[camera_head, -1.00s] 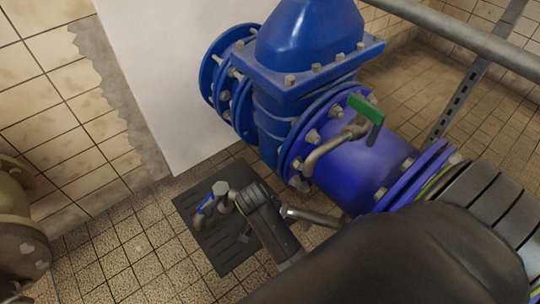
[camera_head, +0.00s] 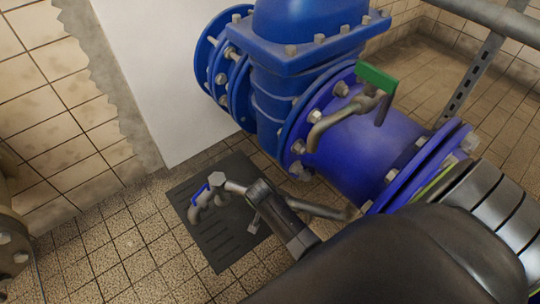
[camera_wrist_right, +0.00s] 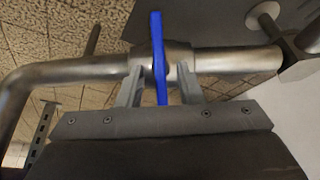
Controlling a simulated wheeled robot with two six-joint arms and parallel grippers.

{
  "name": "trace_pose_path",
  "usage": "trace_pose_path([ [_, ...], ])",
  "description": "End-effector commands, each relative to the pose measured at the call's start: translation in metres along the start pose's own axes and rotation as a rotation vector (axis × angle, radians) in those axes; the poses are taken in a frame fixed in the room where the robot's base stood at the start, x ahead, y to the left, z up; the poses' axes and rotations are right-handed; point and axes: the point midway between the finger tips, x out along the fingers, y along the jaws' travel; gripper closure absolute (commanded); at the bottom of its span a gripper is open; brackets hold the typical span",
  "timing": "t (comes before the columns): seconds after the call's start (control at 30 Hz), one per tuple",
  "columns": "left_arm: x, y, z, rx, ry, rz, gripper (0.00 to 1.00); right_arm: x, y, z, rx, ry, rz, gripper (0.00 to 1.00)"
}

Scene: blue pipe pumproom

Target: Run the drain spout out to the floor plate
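The drain spout (camera_head: 195,213) is a bent metal pipe with a blue lever (camera_head: 203,190) and a hex fitting (camera_head: 216,178). In the head view it appears over the dark slotted floor plate (camera_head: 207,243). My right gripper (camera_head: 236,192) reaches it from the lower right. In the right wrist view its two fingers (camera_wrist_right: 161,88) stand apart on either side of the blue lever (camera_wrist_right: 158,50), close against the pipe (camera_wrist_right: 100,70), with gaps beside the lever. I cannot tell whether the fingertips touch the pipe. My left gripper is not in view.
A large blue valve and pipe (camera_head: 360,155) stand to the right, with a bent tap carrying a green handle (camera_head: 376,80). A grey rail (camera_head: 480,20) crosses the upper right. The tiled floor left of the plate (camera_head: 130,245) is clear.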

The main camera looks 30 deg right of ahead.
Motion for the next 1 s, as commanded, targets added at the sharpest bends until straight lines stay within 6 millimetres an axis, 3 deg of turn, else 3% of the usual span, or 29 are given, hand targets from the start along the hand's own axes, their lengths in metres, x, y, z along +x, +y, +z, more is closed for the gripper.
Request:
trace_pose_path([
  [0.13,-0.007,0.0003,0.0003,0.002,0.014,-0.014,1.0,0.0139,-0.0002,0.0002,0.0,0.0,0.0,0.67],
  [0.5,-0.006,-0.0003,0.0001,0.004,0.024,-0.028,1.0,0.0163,-0.0001,-0.0005,0.0,0.0,-0.001,0.67],
  [0.77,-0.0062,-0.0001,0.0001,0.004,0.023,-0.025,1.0,0.0162,0.0,-0.0002,0.0,0.0,0.0,1.0],
  [1.0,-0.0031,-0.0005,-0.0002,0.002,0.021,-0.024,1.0,0.0152,-0.0001,-0.0004,-0.016,-0.001,0.007,1.0],
])
